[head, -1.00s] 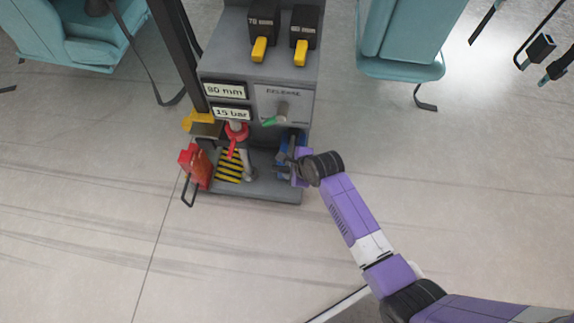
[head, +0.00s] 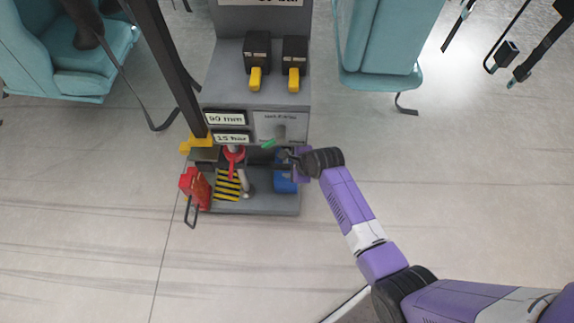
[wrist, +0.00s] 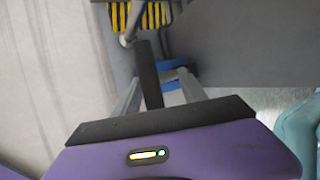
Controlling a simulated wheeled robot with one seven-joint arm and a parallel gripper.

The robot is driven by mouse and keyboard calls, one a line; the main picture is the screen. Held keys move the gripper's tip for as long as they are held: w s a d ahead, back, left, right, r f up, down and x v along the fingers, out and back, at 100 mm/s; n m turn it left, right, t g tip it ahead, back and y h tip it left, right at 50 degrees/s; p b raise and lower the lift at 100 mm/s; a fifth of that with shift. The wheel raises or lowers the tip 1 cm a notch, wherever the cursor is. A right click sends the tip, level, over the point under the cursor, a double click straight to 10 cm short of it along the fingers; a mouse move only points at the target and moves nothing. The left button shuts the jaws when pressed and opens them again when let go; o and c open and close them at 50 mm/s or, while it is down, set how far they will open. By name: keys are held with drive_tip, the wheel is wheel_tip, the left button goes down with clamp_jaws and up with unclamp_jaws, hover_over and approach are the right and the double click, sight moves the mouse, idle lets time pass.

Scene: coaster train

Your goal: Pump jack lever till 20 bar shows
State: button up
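The jack stand (head: 258,205) is a grey cabinet with a small readout (head: 231,138) that appears to read 15 bar. A blue pump body (head: 285,183) sits low on its right side; it also shows in the wrist view (wrist: 172,85). My gripper (head: 289,156) is just above the pump body, at the cabinet's right front. In the wrist view a dark bar (wrist: 150,75), apparently the jack lever, stands between my gripper's grey fingers (wrist: 160,85). A gap seems to show on its right. Whether the fingers clamp it is unclear.
A green-tipped release handle (head: 269,143) is close to the left of my gripper. Teal seats (head: 385,45) flank the cabinet. The floor in front is clear.

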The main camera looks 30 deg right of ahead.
drive_tip(key=o, duration=0.3)
drive_tip(key=shift+a, duration=0.15)
drive_tip(key=shift+s+a+r, duration=0.1)
drive_tip(key=shift+s+r, duration=0.05)
drive_tip(key=shift+s+r+p, duration=0.1)
drive_tip(key=shift+r+p, duration=0.15)
drive_tip(key=shift+p, duration=0.15)
drive_tip(key=s+p, duration=0.1)
drive_tip(key=s, duration=0.3)
drive_tip(key=s+d+p, duration=0.1)
drive_tip(key=s, duration=0.3)
drive_tip(key=s+p, duration=0.1)
drive_tip(key=s, duration=0.3)
drive_tip(key=shift+s+d+r, duration=0.15)
drive_tip(key=shift+d, duration=0.1)
